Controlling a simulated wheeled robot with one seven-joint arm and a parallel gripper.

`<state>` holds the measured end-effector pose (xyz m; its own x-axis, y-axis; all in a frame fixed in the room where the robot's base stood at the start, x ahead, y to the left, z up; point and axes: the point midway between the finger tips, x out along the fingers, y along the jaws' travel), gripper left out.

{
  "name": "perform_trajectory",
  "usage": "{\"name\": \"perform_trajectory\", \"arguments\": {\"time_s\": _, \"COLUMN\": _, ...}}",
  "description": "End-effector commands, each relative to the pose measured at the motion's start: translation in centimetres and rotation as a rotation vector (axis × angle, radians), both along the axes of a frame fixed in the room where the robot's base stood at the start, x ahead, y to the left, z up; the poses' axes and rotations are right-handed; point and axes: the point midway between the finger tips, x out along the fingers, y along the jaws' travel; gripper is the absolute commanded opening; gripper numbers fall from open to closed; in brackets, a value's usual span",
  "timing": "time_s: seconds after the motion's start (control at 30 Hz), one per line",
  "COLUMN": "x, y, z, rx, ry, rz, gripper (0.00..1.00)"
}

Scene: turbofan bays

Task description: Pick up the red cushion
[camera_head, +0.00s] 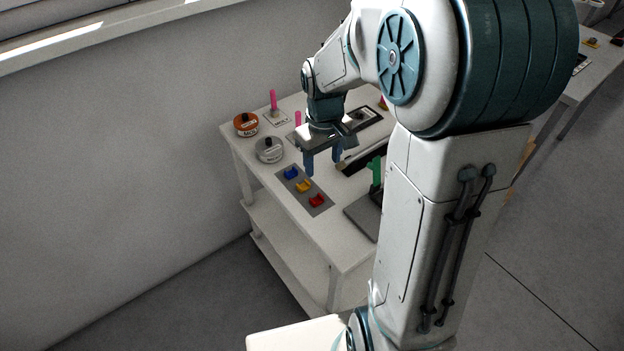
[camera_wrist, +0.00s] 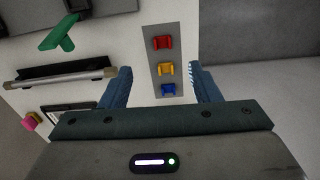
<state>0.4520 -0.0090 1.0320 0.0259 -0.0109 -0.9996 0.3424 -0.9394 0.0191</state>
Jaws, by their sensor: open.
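The red cushion (camera_head: 317,201) lies on a grey strip (camera_head: 321,209) on the white table, at the strip's near end. In the wrist view the red cushion (camera_wrist: 162,43) is at the top of the strip, above the yellow cushion (camera_wrist: 166,69) and the blue cushion (camera_wrist: 168,89). My gripper (camera_head: 323,168) is above the table, near the blue cushion's end of the strip. Its two blue fingers are apart with nothing held between them. In the wrist view the fingers (camera_wrist: 160,88) stand on either side of the strip, and the red cushion is beyond their tips.
A green upright piece (camera_head: 376,171) stands on a dark base to the right of the strip. An orange tin (camera_head: 246,125) and a grey tin (camera_head: 269,150) stand at the left edge. A pink peg (camera_head: 273,99) is at the back. A wall runs along the table's left side.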

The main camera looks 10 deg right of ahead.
Motion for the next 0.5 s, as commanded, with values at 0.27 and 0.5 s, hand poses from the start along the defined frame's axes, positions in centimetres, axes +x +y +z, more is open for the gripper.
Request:
{"name": "perform_trajectory", "arguments": {"time_s": 0.27, "x": 1.8, "y": -0.2, "z": -1.6, "rx": 0.011, "ry": 0.029, "rz": 0.043, "gripper": 0.56}}
{"name": "perform_trajectory", "arguments": {"time_s": 0.5, "x": 1.7, "y": -0.2, "z": -6.0, "rx": 0.011, "ry": 0.034, "rz": 0.045, "gripper": 0.56}}
